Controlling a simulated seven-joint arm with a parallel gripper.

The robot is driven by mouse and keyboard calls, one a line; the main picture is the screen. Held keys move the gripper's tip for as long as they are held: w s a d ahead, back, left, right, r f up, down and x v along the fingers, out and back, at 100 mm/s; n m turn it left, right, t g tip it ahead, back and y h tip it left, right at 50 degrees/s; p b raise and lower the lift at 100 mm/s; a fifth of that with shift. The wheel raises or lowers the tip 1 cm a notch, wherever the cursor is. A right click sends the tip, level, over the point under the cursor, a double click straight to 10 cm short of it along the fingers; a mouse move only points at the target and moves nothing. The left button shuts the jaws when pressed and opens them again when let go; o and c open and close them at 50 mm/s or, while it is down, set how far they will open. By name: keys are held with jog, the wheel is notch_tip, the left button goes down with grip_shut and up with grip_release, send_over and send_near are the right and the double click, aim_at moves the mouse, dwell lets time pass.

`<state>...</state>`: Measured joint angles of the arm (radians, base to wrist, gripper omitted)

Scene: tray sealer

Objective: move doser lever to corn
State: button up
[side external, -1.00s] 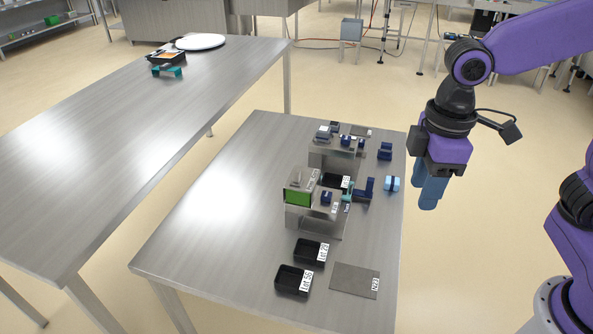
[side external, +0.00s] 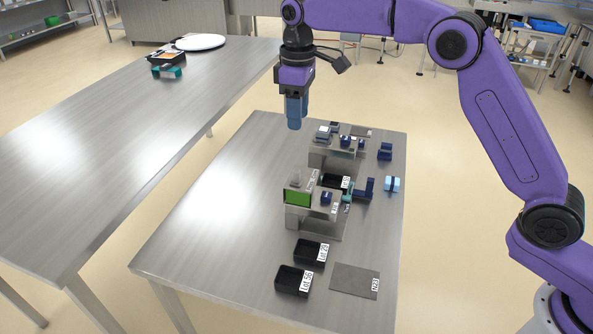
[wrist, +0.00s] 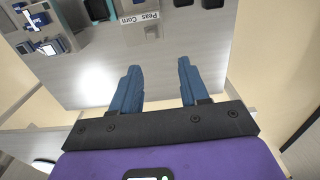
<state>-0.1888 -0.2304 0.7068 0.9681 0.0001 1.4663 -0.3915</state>
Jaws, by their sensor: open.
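A label reading "Peas Corn" (wrist: 139,18) shows near the top of the wrist view, on a grey metal unit. A small grey block (wrist: 152,33) sits just below it; I cannot tell whether this is the doser lever or which word it points at. In the side view a metal station (side external: 334,158) at the back of the near table carries small grey and blue parts on top; its lettering is too small to read. My gripper (side external: 294,126) is open and empty, pointing down above and left of that station. Its two blue fingers (wrist: 158,85) are apart in the wrist view.
A second station with a green screen (side external: 298,198) stands nearer. Black trays (side external: 309,251) (side external: 293,281) and a grey plate (side external: 350,281) lie in front. Blue parts (side external: 385,152) and a light blue block (side external: 392,184) sit right. The table's left side is clear.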

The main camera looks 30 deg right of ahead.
aim_at(297, 170)
jog(key=f, duration=0.6)
jog(key=w+f, duration=0.1)
jog(key=f, duration=0.5)
jog(key=w+f, duration=0.1)
jog(key=f, duration=0.5)
jog(key=shift+d, duration=0.4)
